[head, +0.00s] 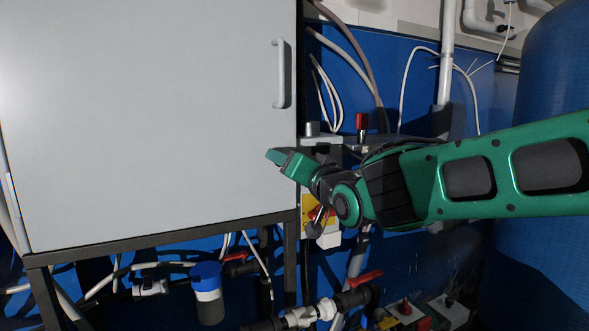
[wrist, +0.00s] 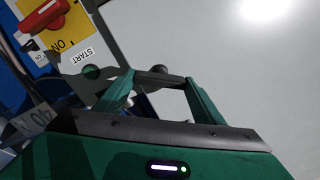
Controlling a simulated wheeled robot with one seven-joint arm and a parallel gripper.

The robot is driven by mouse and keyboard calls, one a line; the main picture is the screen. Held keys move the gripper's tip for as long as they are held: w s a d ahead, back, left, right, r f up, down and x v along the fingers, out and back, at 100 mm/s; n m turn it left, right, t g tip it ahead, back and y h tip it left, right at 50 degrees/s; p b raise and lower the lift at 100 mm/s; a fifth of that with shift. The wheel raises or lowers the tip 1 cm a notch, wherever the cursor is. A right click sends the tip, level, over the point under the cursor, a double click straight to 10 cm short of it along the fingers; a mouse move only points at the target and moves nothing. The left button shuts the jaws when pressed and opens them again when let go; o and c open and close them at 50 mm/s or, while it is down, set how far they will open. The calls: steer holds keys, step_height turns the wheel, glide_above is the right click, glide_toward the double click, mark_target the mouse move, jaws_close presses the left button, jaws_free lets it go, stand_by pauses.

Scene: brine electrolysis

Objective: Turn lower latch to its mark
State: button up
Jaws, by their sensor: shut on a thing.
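The grey cabinet door (head: 150,120) fills the left of the head view and the right of the wrist view (wrist: 255,70). My gripper (head: 280,158) is at the door's right edge, below the white door handle (head: 282,74). In the wrist view my gripper (wrist: 160,78) has a small dark bar, which I take for the lower latch (wrist: 155,80), between its fingertips; a dark round end shows near the right fingertip. The latch is hidden behind my gripper in the head view. I cannot make out its mark in either view.
A yellow panel with a red rotary switch (wrist: 45,22) and a START label lies left of my gripper in the wrist view. Below the cabinet are pipes, a blue-topped canister (head: 207,290) and a red valve lever (head: 366,278). A blue tank (head: 550,70) stands right.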

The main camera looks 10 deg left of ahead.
steer(key=m, duration=0.7)
steer(key=d+m, duration=0.1)
steer(key=m, duration=0.3)
steer(key=shift+w+f, duration=0.15)
steer(key=shift+w, duration=0.25)
steer(key=shift+m, duration=0.4)
steer(key=o, duration=1.1)
steer(key=shift+a+f, duration=0.1)
steer(key=shift+c, duration=0.2)
steer(key=v, duration=1.1)
